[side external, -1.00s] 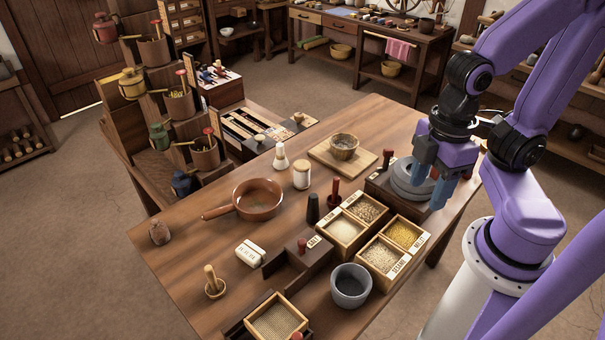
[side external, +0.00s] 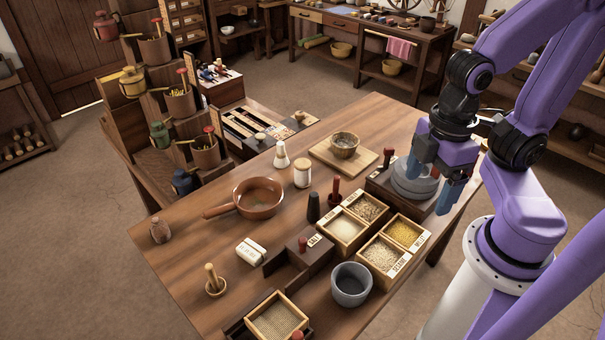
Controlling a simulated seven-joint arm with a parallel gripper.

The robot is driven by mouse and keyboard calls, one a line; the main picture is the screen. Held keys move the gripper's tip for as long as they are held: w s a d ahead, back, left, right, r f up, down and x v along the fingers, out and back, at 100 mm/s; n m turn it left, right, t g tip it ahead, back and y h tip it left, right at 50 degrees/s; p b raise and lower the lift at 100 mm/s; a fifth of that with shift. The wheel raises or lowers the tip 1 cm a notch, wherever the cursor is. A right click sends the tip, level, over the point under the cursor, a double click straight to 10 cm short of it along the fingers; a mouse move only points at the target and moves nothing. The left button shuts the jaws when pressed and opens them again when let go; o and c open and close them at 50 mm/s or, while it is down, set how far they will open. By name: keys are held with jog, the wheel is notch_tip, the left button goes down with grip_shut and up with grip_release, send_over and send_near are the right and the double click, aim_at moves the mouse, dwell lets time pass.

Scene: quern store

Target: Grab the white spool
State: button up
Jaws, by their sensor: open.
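A small white cylinder with a tan top (side external: 302,174) stands upright on the wooden table, right of the brown pan; it may be the white spool. A low white ribbed piece (side external: 251,251) lies nearer the front left; I cannot tell which of the two is the spool. My gripper (side external: 434,174) is open, its blue fingers spread around or over the grey round quern stone (side external: 412,184) at the table's right. Whether they touch it is unclear. My gripper is well to the right of both white pieces and appears empty.
A white cone-shaped piece (side external: 281,156) stands close left of the white cylinder. A brown pan (side external: 259,205), a board with a bowl (side external: 344,146), a dark pestle-like piece (side external: 313,208) and grain boxes (side external: 383,255) surround it. The table's far right is clear.

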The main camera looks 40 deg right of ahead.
jog(key=w+f+n+t+h, duration=0.2)
jog(key=w+f+n+h, duration=0.15)
jog(key=w, duration=0.65)
jog(key=w+f+n+t+h, duration=0.2)
jog(key=w+f+h, duration=0.25)
jog(key=w, duration=0.45)
jog(key=n+t+h, duration=0.3)
jog(key=n+t, duration=0.1)
jog(key=n, duration=0.4)
send_near(302, 164)
jog(key=x, duration=0.4)
jog(key=shift+d+f, duration=0.2)
jog(key=shift+d, duration=0.2)
jog(key=shift+x, duration=2.95)
jog(key=shift+w+a+r, duration=0.1)
jog(key=shift+w, duration=0.1)
jog(key=c, duration=1.1)
